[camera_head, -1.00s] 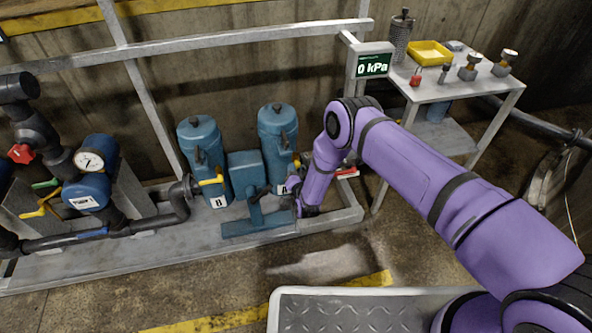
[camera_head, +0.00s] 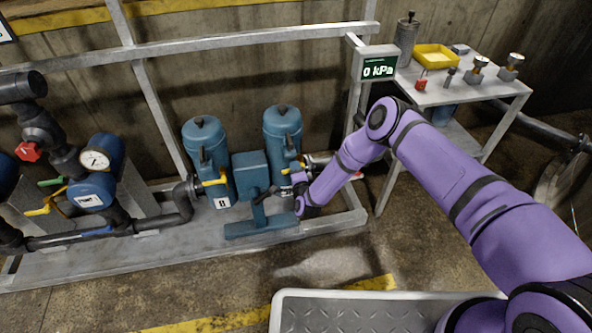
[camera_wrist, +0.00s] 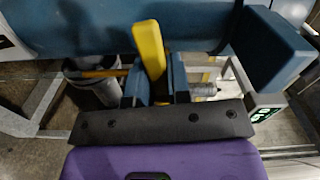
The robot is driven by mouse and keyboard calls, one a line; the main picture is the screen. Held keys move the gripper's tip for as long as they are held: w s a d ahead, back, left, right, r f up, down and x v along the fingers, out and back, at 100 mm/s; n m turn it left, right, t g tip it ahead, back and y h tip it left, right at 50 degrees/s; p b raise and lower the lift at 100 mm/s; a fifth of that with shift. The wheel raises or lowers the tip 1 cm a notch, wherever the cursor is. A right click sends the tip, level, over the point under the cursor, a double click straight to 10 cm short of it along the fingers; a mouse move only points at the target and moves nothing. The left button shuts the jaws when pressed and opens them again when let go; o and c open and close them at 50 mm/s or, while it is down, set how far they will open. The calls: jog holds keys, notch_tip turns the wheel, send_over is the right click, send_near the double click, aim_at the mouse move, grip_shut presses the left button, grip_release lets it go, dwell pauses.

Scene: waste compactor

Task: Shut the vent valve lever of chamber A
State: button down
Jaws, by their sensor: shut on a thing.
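Chamber A is the right of two blue canisters (camera_head: 283,135); its lower front is partly hidden behind my gripper and arm. My gripper (camera_head: 292,190) is low at its front, small and dark in the head view. In the wrist view my gripper (camera_wrist: 157,88) has its two fingers on either side of a yellow lever (camera_wrist: 149,48) and is shut on it. The lever stands up from between the fingers, slightly tilted, in front of a large blue body (camera_wrist: 85,25). Its pivot is hidden.
Canister B (camera_head: 207,150), with its own yellow lever (camera_head: 216,180), stands to the left. A blue bracket (camera_head: 262,226) lies low in front. A display (camera_head: 379,69) reads 0 kPa.

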jog(key=shift+s+m, duration=0.1)
jog(key=shift+m, duration=0.7)
jog(key=shift+r, duration=0.1)
jog(key=c, duration=1.1)
grip_release()
jog(key=shift+o, duration=0.2)
jog(key=v, duration=1)
jog(key=shift+s, duration=0.4)
jog(key=shift+d, duration=0.1)
